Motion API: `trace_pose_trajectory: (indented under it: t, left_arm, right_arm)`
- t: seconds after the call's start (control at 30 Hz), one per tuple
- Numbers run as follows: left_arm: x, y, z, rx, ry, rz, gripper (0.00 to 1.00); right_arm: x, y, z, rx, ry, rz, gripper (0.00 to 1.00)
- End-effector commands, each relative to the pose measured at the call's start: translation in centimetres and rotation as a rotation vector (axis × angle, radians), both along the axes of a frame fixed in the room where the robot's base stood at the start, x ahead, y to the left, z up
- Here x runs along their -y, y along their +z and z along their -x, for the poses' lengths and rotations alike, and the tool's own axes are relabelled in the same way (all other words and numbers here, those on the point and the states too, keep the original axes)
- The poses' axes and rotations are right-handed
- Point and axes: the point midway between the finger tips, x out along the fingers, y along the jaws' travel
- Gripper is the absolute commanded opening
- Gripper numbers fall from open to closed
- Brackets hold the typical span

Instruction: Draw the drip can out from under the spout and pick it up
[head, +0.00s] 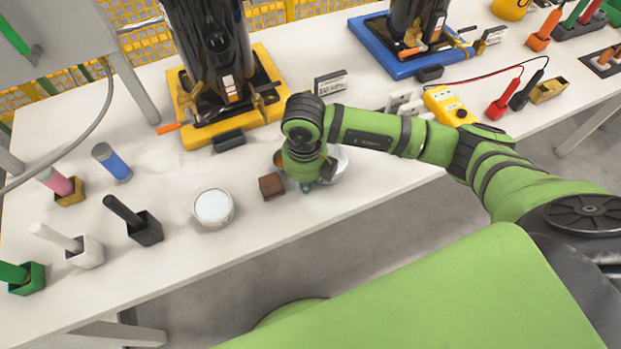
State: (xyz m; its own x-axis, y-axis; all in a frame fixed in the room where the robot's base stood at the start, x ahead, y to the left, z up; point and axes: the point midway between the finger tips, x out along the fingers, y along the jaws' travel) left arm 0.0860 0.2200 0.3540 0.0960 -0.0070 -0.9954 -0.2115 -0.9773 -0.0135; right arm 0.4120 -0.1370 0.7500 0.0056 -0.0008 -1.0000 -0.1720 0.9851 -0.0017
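A round, pale metal vessel (338,164), perhaps the drip can, stands on the white bench, mostly hidden behind my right wrist. A copper-coloured edge shows at the wrist's left side. My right gripper (306,187) points down at this vessel; its fingers are mostly hidden by the wrist, so I cannot tell whether it is open or touching the vessel. No spout can be made out clearly. A black cylinder (215,50) stands on a yellow pallet (188,135) behind, with an orange-tipped lever at its left. My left gripper is out of view.
A brown block (271,186) sits just left of my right gripper. A round white-topped tin (213,208) stands farther left, near several handled tools in holders. A small sign (330,83) and a yellow meter (448,105) stand behind the arm. The bench's front edge is close.

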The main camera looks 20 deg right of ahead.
Motion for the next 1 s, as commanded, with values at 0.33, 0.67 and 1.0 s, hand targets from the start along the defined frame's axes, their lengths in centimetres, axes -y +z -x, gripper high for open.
trace_pose_trajectory:
  t: [0.33,0.67,1.0]
  left_arm:
    - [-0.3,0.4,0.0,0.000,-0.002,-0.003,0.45]
    - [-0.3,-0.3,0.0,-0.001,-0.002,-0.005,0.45]
    - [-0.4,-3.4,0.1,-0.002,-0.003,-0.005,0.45]
  right_arm:
    - [-0.4,0.0,-1.8,-0.003,0.002,-0.001,0.00]
    - [-0.5,-0.2,-2.4,-0.001,0.000,-0.001,0.00]
    - [-1.2,-0.2,-6.4,-0.003,0.001,-0.001,0.00]
